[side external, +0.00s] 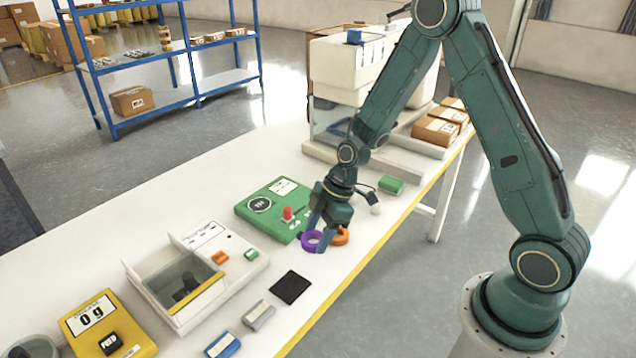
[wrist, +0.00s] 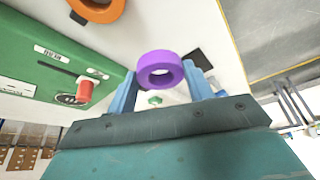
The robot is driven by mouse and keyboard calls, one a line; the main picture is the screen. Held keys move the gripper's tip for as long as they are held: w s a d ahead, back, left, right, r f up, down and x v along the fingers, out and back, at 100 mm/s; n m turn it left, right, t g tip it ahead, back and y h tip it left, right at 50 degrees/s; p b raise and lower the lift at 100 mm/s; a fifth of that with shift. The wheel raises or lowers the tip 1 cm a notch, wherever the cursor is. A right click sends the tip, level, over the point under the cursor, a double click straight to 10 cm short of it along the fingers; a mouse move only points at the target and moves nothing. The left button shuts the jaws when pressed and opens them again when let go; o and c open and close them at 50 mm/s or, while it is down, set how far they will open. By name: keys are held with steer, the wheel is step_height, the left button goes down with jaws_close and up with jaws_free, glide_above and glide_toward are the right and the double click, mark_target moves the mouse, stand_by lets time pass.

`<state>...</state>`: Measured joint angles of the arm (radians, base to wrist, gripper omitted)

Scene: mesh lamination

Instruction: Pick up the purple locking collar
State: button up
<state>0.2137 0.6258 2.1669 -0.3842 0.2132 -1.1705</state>
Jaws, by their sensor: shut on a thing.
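The purple locking collar (side external: 312,240) is a thick ring. My gripper (side external: 318,240) is shut on it, close above the white table beside the green device. In the wrist view the collar (wrist: 160,69) sits between the two blue fingers of my gripper (wrist: 160,82), its hole facing the camera. I cannot tell from the side view whether the collar still touches the table.
An orange ring (side external: 341,236) lies right beside the collar. The green device (side external: 274,203) with a red knob (side external: 287,213) stands just behind. A black square pad (side external: 291,287) and a grey block (side external: 258,315) lie toward the front, with bare table between.

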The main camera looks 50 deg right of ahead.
step_height(320, 180, up, 15)
stand_by(0.5)
stand_by(0.5)
